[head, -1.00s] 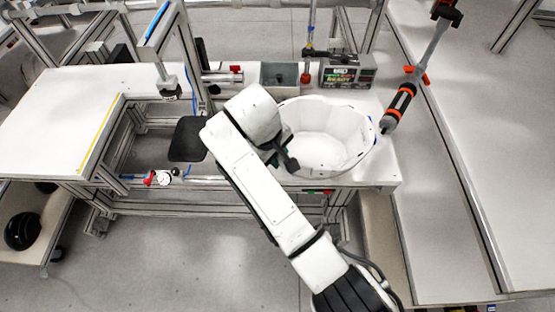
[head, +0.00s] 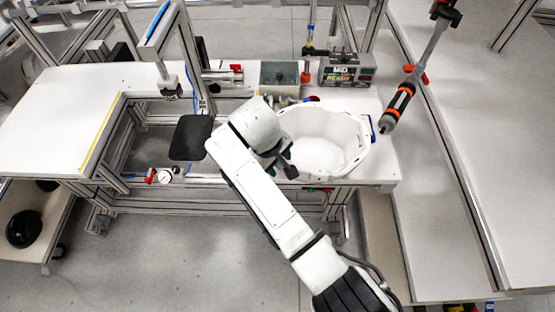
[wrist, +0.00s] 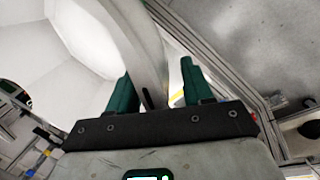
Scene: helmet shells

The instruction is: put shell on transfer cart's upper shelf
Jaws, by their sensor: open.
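The shell (head: 335,143), a white, faceted bowl-like form open upward, is at the right end of the white bench, with a blue patch on its right rim. My gripper (head: 281,168) is at the shell's left near side, partly hidden by my wrist in the head view. In the wrist view its two green fingers (wrist: 160,90) are apart, and the shell's pale wall (wrist: 125,40) runs down between them. I cannot tell whether either finger touches it. I cannot tell for sure which structure is the transfer cart.
A black pad (head: 190,138) is to the left. A black round object (head: 24,230) lies on a low left shelf (head: 50,228).

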